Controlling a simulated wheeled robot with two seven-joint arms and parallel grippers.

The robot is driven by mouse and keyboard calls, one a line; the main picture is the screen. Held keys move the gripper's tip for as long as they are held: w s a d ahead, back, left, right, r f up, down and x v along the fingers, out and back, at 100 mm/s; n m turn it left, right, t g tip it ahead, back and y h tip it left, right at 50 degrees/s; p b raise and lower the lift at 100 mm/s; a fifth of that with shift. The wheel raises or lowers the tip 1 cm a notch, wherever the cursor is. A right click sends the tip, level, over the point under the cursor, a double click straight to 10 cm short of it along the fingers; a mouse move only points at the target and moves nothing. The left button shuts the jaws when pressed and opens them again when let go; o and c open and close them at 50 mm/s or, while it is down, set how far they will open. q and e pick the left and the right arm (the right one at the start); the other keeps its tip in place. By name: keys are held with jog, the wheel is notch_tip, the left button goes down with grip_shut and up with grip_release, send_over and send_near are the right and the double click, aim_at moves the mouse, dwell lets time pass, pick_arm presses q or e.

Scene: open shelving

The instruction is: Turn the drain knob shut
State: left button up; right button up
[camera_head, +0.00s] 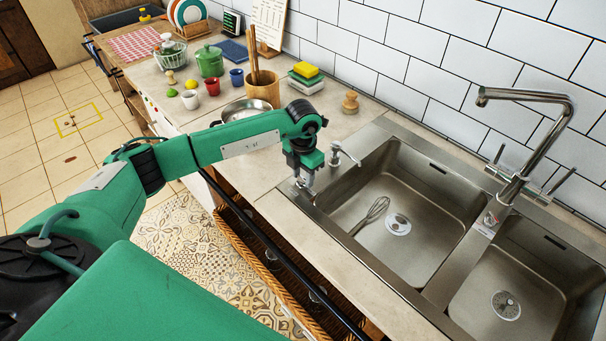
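The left gripper (305,180) points down over the left corner of the steel sink's rim (330,232). A small metal part, which may be the drain knob, shows right at its fingertips. The fingers and the knob blend together here, so I cannot tell whether they touch or whether the fingers are open or shut. How the knob is turned is also hidden. A round drain (398,226) lies in the left basin and another drain (506,305) in the right basin. My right gripper is out of view.
A whisk (370,215) lies in the left basin. The tall faucet (545,130) rises behind the basins. Sponges (306,72) and a wooden brush (350,102) sit at the back.

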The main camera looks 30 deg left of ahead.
aim_at(303, 177)
pick_arm(q)
jog(key=o, duration=0.4)
jog(key=shift+c, duration=0.2)
jog(key=shift+r, duration=0.1)
notch_tip(303, 177, up, 14)
jog(key=b, duration=0.3)
jog(key=shift+s+f, duration=0.1)
jog(key=shift+f, duration=0.15)
